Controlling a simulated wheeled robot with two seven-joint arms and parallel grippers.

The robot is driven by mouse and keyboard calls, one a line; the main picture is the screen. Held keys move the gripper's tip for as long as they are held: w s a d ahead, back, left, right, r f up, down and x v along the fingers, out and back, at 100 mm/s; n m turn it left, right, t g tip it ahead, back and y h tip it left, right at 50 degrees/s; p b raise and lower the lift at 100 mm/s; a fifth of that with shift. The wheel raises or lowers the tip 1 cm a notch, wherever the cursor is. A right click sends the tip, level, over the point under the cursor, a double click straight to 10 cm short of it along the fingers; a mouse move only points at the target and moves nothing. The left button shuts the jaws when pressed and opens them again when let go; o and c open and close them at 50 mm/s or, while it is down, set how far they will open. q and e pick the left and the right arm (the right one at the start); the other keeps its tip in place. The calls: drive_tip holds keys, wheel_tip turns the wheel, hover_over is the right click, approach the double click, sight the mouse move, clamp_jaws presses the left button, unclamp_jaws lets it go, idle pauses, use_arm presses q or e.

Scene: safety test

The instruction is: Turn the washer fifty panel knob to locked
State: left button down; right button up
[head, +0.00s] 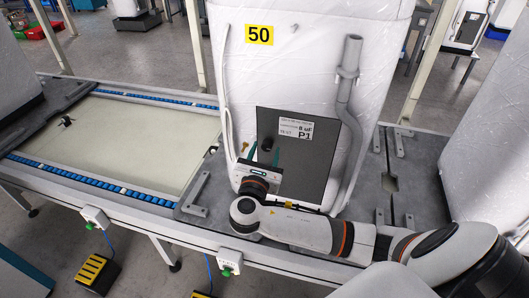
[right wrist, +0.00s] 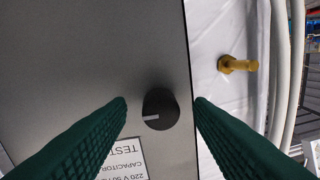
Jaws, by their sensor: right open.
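The washer (head: 310,75) is a white wrapped unit with a yellow "50" label (head: 259,35). My right gripper (head: 263,154) is open in front of the panel. In the right wrist view its green fingers (right wrist: 160,102) stand on either side of the knob, with gaps visible. My left gripper is not in view.
A brass fitting (right wrist: 238,64) sticks out beside the panel. A grey hose (head: 347,110) runs down the washer's right side. The washer stands on a grey conveyor line with blue roller strips (head: 75,178). Another wrapped unit (head: 490,150) stands at the right.

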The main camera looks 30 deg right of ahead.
drive_tip(key=c, duration=1)
